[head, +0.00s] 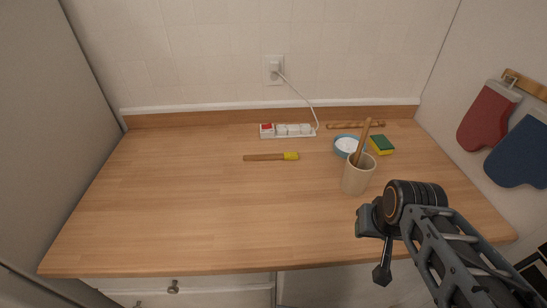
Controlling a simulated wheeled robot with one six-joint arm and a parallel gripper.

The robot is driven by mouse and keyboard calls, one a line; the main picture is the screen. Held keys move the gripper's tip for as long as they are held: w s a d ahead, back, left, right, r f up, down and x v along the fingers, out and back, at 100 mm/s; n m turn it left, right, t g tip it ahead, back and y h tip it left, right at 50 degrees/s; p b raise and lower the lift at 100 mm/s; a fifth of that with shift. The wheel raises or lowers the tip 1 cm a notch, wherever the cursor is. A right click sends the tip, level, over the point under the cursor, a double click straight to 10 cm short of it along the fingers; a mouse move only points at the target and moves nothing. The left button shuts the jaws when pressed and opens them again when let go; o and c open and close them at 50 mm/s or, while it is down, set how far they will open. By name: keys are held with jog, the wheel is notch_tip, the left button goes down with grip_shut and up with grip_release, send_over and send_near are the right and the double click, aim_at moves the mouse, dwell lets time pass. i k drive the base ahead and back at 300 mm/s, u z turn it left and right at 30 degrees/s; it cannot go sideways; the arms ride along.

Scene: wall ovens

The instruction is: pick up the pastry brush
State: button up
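The pastry brush (265,157) lies flat on the wooden counter, near its middle towards the back. It has a wooden handle pointing left and a yellow head at its right end. My gripper (376,252) is at the lower right, over the front right part of the counter, well apart from the brush. It is seen from the side, and I cannot tell how far its fingers are apart. Nothing shows in it.
Right of the brush stand a beige crock (357,178) with a wooden utensil, a blue-rimmed bowl (343,149) and a sponge (382,146). A power strip (289,131) lies behind the brush, and a wooden stick (355,126) at the back. The counter (190,210) is clear at left and front.

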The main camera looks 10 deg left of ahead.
aim_at(287, 156)
jog(key=u, duration=0.3)
jog(key=k, duration=1.1)
jog(key=u, duration=1.05)
jog(key=i, duration=1.25)
jog(key=z, duration=0.9)
